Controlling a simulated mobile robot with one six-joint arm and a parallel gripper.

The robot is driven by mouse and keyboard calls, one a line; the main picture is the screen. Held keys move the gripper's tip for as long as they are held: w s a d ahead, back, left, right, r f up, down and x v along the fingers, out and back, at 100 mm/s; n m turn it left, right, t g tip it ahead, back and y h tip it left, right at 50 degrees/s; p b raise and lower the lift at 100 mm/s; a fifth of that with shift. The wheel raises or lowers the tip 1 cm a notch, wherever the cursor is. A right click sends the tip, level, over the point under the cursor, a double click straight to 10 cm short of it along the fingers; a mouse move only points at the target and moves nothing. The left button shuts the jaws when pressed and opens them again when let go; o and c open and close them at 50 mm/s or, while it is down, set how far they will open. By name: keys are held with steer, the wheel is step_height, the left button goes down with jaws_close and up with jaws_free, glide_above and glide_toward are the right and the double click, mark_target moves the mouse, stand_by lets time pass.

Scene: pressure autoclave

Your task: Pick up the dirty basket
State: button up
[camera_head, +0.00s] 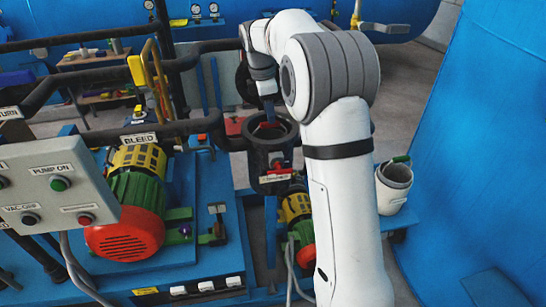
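No object is clearly recognisable as a dirty basket. A grey-white round container (394,187) with a green piece on its rim stands right of my white arm. A dark open-topped cylinder (272,145) with a label stands in the middle, left of my arm. My gripper (268,108) points down at the mouth of this cylinder. A narrow blue part shows below my wrist there. The fingertips are too small and shaded to tell whether they are open or hold anything. The cylinder's inside is mostly hidden.
A grey control panel (58,184) with buttons stands at the left. Dark pipes (110,50) and a yellow lever (156,75) run behind a red, green and yellow motor (130,205). A large blue wall (470,150) closes the right side. Some grey floor (425,75) is clear at the back right.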

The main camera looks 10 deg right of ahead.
mark_target(271, 127)
steer(key=f, duration=0.2)
steer(key=f+p, duration=0.1)
steer(key=f, duration=0.2)
steer(key=f+p, duration=0.1)
steer(key=f, duration=0.1)
steer(key=shift+w+d+f, duration=0.2)
steer(key=shift+w+d, duration=0.1)
jaws_close()
stand_by(1.1)
